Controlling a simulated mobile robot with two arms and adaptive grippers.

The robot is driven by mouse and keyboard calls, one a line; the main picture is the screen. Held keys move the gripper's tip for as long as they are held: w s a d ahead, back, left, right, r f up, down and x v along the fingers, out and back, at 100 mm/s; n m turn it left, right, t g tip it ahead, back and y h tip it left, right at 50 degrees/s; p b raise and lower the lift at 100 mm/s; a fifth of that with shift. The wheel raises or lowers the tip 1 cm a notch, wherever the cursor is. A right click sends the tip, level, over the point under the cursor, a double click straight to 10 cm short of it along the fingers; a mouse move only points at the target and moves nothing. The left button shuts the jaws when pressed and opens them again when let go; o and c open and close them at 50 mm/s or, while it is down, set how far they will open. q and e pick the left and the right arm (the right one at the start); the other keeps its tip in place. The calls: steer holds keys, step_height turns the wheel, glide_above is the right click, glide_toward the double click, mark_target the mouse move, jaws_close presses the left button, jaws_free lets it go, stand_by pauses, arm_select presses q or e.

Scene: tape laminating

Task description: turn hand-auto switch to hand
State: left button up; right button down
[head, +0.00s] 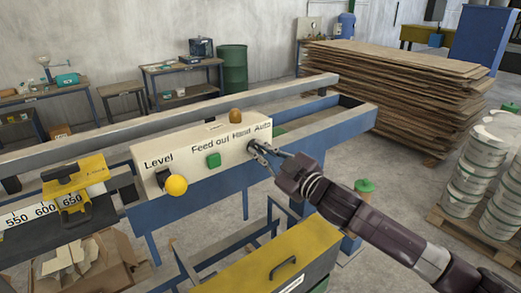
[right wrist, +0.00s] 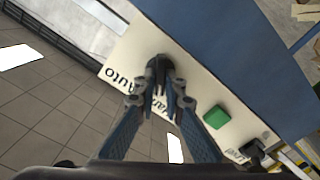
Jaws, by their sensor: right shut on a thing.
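The cream control box (head: 192,158) carries the labels Level, Feed out, Hand and Auto. The hand-auto switch (right wrist: 160,64) is a dark knob below the Hand and Auto lettering, mostly hidden by the fingers. My right gripper (head: 258,150) reaches the box from the right, its fingertips at the switch. In the right wrist view my right gripper (right wrist: 161,85) is shut on the knob. The switch's exact pointing direction cannot be told. My left gripper is not in view.
A yellow-lidded bin (head: 275,262) stands below. A yellow stop block (head: 75,175) sits on the ruler at left.

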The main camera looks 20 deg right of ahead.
stand_by(0.4)
steer(key=c, duration=2.3)
jaws_free()
steer(key=shift+s+d, duration=0.1)
steer(key=shift+s, duration=0.05)
steer(key=v, duration=1.1)
steer(key=shift+s, duration=0.4)
steer(key=shift+d, duration=0.1)
